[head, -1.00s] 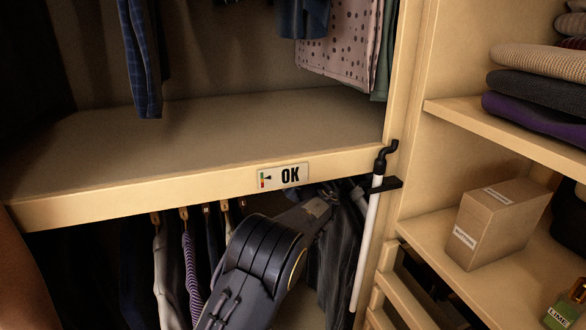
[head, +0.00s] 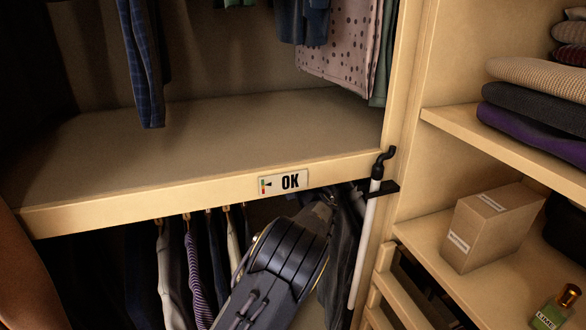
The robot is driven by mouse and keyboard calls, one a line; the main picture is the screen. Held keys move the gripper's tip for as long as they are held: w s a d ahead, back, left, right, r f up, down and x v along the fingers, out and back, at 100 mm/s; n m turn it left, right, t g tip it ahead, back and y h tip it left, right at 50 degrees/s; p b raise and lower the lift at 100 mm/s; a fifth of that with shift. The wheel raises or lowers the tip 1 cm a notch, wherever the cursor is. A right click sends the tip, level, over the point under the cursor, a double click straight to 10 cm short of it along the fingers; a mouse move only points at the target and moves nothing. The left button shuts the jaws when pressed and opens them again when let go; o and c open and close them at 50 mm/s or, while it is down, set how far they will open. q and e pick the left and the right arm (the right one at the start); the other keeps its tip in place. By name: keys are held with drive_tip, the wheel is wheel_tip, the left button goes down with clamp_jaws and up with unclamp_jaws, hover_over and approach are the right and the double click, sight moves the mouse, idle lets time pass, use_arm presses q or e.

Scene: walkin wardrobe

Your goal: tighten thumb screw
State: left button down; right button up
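No thumb screw can be made out; it may be hidden by my arm or under the shelf. A wooden shelf (head: 230,135) crosses the wardrobe. Its front edge carries a label (head: 284,184) reading "OK" beside a small red and green gauge. One dark arm of mine rises from the bottom centre and reaches under the shelf edge, among hanging clothes. Its gripper is hidden behind the arm itself. No fingers of my other gripper show.
A white pole with a black hooked top (head: 384,160) stands in a black bracket at the right upright. Clothes hang below (head: 200,270) and above the shelf. Right shelves hold folded knitwear (head: 535,95), a cardboard box (head: 492,226) and a bottle (head: 558,306).

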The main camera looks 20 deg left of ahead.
idle(0.3)
use_arm(q)
drive_tip(key=c, duration=1.4)
unclamp_jaws()
drive_tip(key=shift+c, duration=0.2)
